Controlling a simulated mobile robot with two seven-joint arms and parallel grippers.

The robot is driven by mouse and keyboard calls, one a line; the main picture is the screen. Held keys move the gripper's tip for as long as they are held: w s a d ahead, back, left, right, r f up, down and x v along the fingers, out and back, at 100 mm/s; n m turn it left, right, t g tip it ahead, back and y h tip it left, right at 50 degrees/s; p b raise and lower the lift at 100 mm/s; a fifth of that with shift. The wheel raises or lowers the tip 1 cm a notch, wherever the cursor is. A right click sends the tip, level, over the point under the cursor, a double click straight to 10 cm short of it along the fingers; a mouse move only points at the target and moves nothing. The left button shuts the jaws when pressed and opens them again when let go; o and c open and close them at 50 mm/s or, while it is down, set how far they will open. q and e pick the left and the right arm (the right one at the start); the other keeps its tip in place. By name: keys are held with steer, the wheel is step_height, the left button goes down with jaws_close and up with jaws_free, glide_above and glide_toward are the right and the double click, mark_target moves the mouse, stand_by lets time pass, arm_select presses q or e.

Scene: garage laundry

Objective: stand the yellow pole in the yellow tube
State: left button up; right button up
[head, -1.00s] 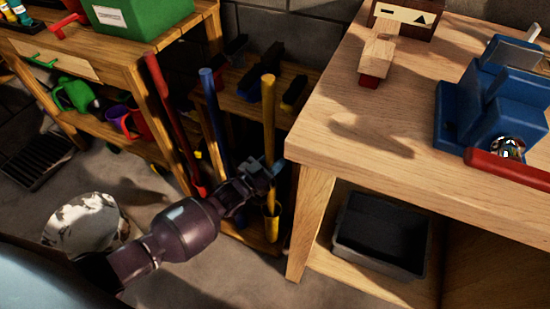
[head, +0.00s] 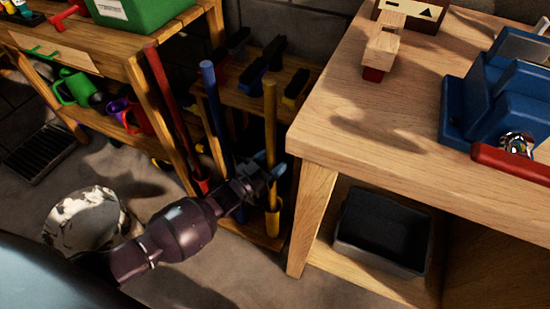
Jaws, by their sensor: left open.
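The yellow pole (head: 270,115) stands upright in the rack, its lower end in the yellow tube (head: 272,222). How deep it sits in the tube is hard to tell. My left gripper (head: 271,172) is open at the lower part of the pole, its fingers beside or around it, just above the tube. My right gripper is not in view.
A blue pole (head: 213,110) and a red pole (head: 165,95) stand to the left in the same rack. A wooden workbench (head: 330,125) is close on the right, with a dark bin (head: 385,262) beneath. A metal bucket (head: 85,222) is on the floor at left.

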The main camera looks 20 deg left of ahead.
arm_select(q)
steer(key=r+p+v, duration=0.1)
steer(key=v, duration=0.8)
steer(key=shift+s+f, duration=0.15)
steer(key=shift+f, duration=0.25)
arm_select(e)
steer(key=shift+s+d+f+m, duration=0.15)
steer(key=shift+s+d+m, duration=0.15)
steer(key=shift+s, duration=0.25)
arm_select(q)
steer(key=shift+a, duration=0.1)
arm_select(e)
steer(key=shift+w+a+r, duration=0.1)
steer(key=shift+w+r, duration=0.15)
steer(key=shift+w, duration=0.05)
